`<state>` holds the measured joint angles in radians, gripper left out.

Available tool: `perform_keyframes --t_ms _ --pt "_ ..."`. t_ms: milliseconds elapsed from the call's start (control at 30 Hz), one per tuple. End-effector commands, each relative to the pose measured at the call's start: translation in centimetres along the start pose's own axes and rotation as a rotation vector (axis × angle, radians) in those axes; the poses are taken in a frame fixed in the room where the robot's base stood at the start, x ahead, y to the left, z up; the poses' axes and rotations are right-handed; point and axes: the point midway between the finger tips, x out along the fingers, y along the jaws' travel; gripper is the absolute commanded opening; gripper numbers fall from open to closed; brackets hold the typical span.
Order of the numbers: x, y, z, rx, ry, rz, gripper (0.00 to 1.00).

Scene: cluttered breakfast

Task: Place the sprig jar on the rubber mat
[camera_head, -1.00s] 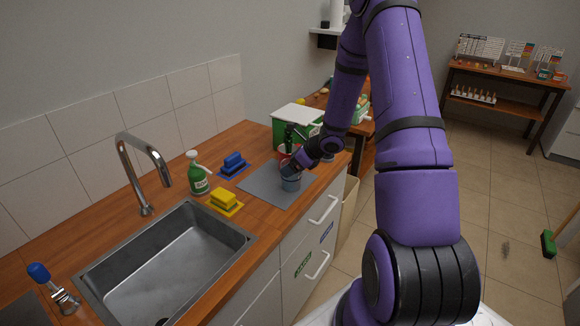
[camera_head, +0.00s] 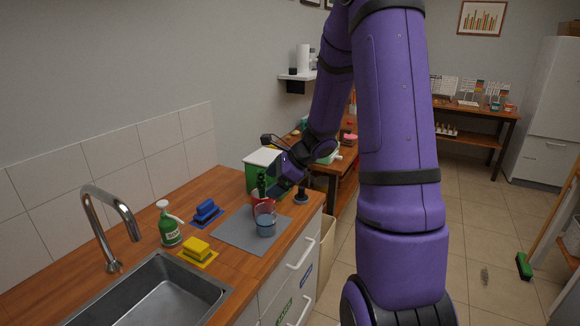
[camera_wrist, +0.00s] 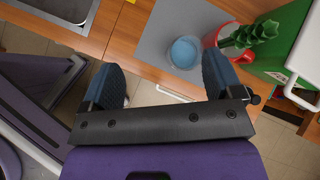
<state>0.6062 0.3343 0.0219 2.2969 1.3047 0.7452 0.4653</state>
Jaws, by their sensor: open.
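A small blue jar (camera_head: 266,226) stands upright on the grey rubber mat (camera_head: 234,234). It fits the sprig jar best, though I can make out no sprig on it. In the wrist view the jar (camera_wrist: 185,53) is on the mat (camera_wrist: 153,38), beyond my fingertips and apart from them. My gripper (camera_wrist: 164,68) is open, with nothing between its fingers. In the head view my gripper (camera_head: 277,184) is above and behind the jar, clear of it. A red mug (camera_wrist: 212,42) stands close behind the jar, with a green leafy shape (camera_wrist: 250,36) over it.
A green box (camera_head: 250,177) with a white lid stands behind the mat. A dark round-based object (camera_head: 301,198) is near the counter's right edge. Yellow (camera_head: 197,246) and blue (camera_head: 206,210) sponges, a green spray bottle (camera_head: 170,229) and the sink (camera_head: 150,295) lie left.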

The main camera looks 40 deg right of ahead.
Motion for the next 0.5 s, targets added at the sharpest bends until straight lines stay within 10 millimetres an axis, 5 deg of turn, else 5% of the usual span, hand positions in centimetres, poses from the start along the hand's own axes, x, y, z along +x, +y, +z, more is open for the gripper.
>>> perform_keyframes --t_ms 33,200,500 --pt "-0.9 1.0 2.4 -0.111 0.002 0.022 0.86" --pt "-3.6 5.0 8.1 -0.463 0.022 0.106 0.86" --pt "-8.9 12.8 14.5 -1.067 0.085 0.235 0.86"
